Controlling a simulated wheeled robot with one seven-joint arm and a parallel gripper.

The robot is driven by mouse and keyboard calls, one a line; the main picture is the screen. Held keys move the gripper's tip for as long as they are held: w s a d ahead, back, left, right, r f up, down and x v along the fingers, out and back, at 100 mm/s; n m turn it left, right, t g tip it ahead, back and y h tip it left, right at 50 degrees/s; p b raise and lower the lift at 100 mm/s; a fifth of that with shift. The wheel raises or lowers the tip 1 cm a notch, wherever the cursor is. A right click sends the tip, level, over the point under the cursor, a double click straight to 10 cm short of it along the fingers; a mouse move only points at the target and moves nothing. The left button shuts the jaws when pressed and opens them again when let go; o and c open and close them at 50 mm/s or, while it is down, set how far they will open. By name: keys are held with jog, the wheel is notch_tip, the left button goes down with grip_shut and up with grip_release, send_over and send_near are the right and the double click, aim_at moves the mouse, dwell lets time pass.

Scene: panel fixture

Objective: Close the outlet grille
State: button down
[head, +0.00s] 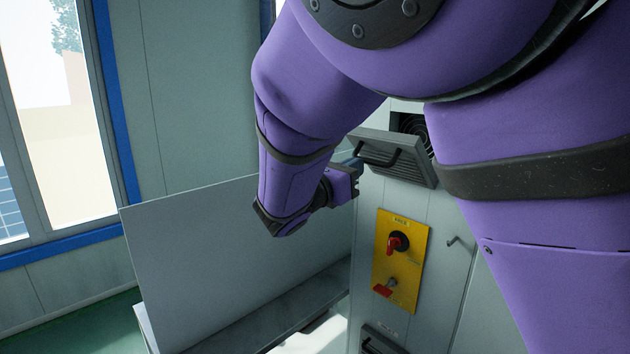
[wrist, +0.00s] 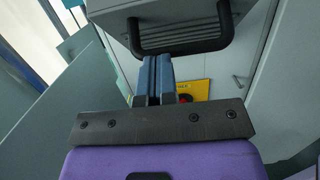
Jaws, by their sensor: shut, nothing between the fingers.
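A grey slatted grille (head: 407,166) with a dark bar handle (head: 377,157) is on the upper part of the panel. It is tilted outward at the top, with a dark opening and a round fan guard (head: 412,126) showing behind it. In the wrist view the grille (wrist: 185,12) and its handle (wrist: 182,47) are at the top, close to my gripper. My gripper (head: 354,176) is just left of and below the grille in the head view. Its blue-grey fingers (wrist: 153,72) are together and empty, near the handle; contact cannot be told.
A yellow plate (head: 400,262) with a red-black rotary switch is below the grille. Another dark handle (head: 378,343) is at the bottom, partly cut off. A large grey panel (head: 235,255) stands at left. A small hook-like handle (head: 455,240) is right of the plate.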

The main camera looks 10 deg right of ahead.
aim_at(370, 133)
jog(key=r, duration=0.1)
jog(key=d+r+g+y, duration=0.1)
jog(key=w+r+y, duration=0.1)
jog(key=shift+d+r, duration=0.25)
jog(key=shift+r, duration=0.05)
jog(key=shift+w+d+r+g+y, duration=0.4)
jog(key=shift+d+r+y, duration=0.1)
jog(key=shift+r, duration=0.3)
jog(key=shift+w+d+r+g+y, duration=0.25)
jog(key=shift+d+r+g+y, duration=0.2)
jog(key=shift+r, duration=0.3)
jog(key=shift+w+d+r+g+y, duration=0.35)
jog(key=shift+w+d+r+y, duration=0.05)
jog(key=shift+d+r+y, duration=0.2)
jog(key=shift+w+d+r+g+y, duration=0.35)
jog(key=shift+d+r+y, duration=0.1)
jog(key=shift+r, duration=0.15)
jog(key=shift+w+d+r+g+y, duration=0.45)
jog(key=shift+w+d+r+y, duration=0.3)
jog(key=shift+d, duration=0.15)
